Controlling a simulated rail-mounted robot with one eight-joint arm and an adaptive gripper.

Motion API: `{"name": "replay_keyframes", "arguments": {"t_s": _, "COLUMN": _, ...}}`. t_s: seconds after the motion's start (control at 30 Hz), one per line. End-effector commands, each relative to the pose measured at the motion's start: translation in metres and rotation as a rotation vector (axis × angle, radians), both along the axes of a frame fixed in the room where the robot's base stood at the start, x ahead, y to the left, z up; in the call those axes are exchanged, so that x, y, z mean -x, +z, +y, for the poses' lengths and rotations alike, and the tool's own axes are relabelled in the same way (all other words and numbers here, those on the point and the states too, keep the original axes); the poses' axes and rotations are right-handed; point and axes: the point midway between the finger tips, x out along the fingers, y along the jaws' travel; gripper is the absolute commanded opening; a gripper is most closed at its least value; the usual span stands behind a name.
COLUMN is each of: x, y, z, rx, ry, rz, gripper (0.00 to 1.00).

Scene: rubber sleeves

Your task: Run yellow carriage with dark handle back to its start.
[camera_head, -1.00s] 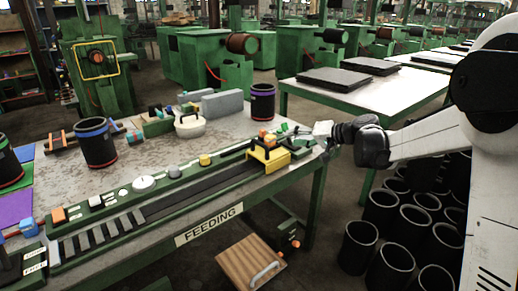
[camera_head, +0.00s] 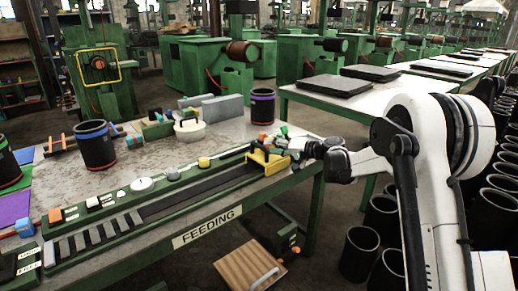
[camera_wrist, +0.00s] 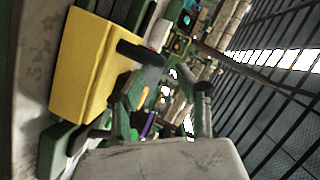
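The yellow carriage (camera_head: 268,161) sits on the dark track (camera_head: 200,191) at its right end, near the right end of the green feeding table. My gripper (camera_head: 290,146) is just right of the carriage, at its height. In the wrist view the carriage's yellow body (camera_wrist: 88,68) fills the upper left. A dark round handle (camera_wrist: 140,52) sticks out from it toward my gripper (camera_wrist: 170,95). The fingers stand apart, the left one close to the handle; whether they touch is unclear. Nothing shows held between the fingers.
Dark sleeves with coloured rims, such as the blue-rimmed one (camera_head: 96,147), stand behind. A wooden board (camera_head: 250,266) is below the table front.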

Motion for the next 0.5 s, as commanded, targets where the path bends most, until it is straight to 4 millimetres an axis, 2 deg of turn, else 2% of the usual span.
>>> {"name": "replay_keyframes", "arguments": {"t_s": 0.03, "x": -0.004, "y": -0.003, "z": 0.01, "rx": 0.0, "ry": 0.002, "rz": -0.001, "gripper": 0.33}}
{"name": "replay_keyframes", "arguments": {"t_s": 0.2, "x": -0.017, "y": -0.009, "z": 0.033, "rx": 0.001, "ry": 0.001, "rz": 0.0, "gripper": 0.33}}
{"name": "replay_keyframes", "arguments": {"t_s": 0.5, "x": -0.029, "y": -0.013, "z": 0.053, "rx": 0.0, "ry": 0.0, "rz": -0.001, "gripper": 0.33}}
